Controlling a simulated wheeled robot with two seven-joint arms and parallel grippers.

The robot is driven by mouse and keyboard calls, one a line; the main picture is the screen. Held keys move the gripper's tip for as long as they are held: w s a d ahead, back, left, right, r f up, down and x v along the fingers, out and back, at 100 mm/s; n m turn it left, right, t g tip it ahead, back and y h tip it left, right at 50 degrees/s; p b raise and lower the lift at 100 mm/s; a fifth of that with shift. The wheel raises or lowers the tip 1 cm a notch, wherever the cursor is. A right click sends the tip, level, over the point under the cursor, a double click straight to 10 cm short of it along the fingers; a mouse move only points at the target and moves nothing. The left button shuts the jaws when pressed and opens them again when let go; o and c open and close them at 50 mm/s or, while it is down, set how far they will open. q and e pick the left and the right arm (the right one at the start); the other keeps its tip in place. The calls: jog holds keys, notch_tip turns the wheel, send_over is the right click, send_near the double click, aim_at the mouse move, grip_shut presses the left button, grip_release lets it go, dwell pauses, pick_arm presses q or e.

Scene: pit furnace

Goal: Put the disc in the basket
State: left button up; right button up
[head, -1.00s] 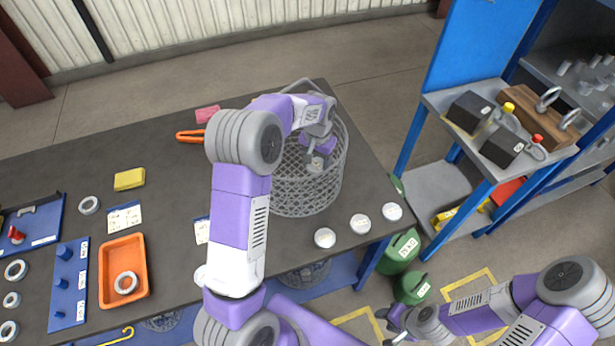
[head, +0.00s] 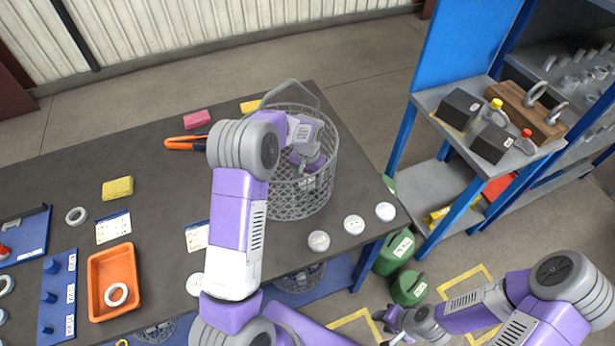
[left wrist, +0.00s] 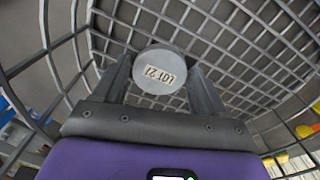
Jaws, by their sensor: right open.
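The disc (left wrist: 160,70), a round grey piece with a pale "LOT 21" label, sits between the two fingers of my left gripper (left wrist: 160,72) in the left wrist view. The fingers appear to touch its sides. Basket mesh shows below and around it. In the head view my left gripper (head: 308,163) reaches down inside the grey wire basket (head: 300,205), within its walls; the disc is hard to make out there. The basket stands near the table's right end, its handle (head: 291,84) raised at the back. My right gripper (head: 385,325) is open and empty, off the table at lower right.
Several pale discs (head: 354,224) lie on the table in front of the basket. An orange tray (head: 113,284) holding a ring, a yellow block (head: 118,188) and orange-handled pliers (head: 186,142) lie left. A blue shelf (head: 490,140) and green canisters (head: 409,287) stand right.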

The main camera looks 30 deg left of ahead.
pick_arm(q)
jog(key=shift+o, duration=1.2)
jog(key=shift+r, duration=0.2)
notch_tip(320, 180, up, 12)
jog(key=p, duration=0.2)
jog(key=shift+r, duration=0.1)
